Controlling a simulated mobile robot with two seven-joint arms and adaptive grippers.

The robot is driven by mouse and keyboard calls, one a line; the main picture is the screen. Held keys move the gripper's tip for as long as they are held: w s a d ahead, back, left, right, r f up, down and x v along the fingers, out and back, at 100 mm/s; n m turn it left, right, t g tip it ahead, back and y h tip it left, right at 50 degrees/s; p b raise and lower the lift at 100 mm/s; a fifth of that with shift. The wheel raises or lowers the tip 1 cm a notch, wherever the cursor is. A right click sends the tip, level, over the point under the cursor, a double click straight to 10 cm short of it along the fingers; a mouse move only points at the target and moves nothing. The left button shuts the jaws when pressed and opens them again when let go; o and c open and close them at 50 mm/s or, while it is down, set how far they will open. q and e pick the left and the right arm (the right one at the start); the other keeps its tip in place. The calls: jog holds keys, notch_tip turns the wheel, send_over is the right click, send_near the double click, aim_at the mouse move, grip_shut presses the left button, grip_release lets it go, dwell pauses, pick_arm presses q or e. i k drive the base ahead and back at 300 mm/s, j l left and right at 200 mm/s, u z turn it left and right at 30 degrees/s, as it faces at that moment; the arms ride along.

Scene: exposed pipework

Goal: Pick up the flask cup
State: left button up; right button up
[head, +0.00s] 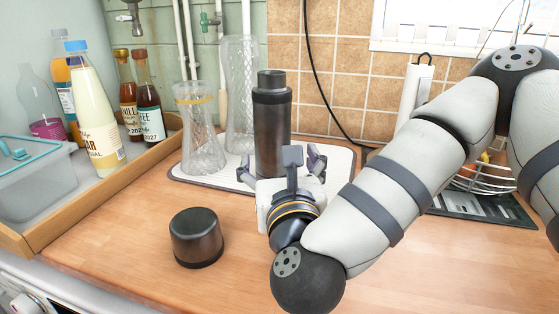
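The flask cup (197,238) is a dark, short, rounded cup. It stands by itself on the wooden counter, left of my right gripper and apart from it. The dark metal flask (272,125) stands upright at the front of a white mat, with a narrower black top. My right gripper (281,162) is in front of the flask's lower part, its fingers spread wide. It hides the flask's base, and I cannot tell whether it touches the flask. My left gripper is not in view.
Two clear glass vases (199,150) stand on the white mat (335,165) behind. A wooden tray (135,180) with bottles and a lidded box is at left. A wire basket (478,178) is at right. The counter around the cup is clear.

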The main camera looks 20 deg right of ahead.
aim_at(198, 236)
jog(key=k+j, duration=0.85)
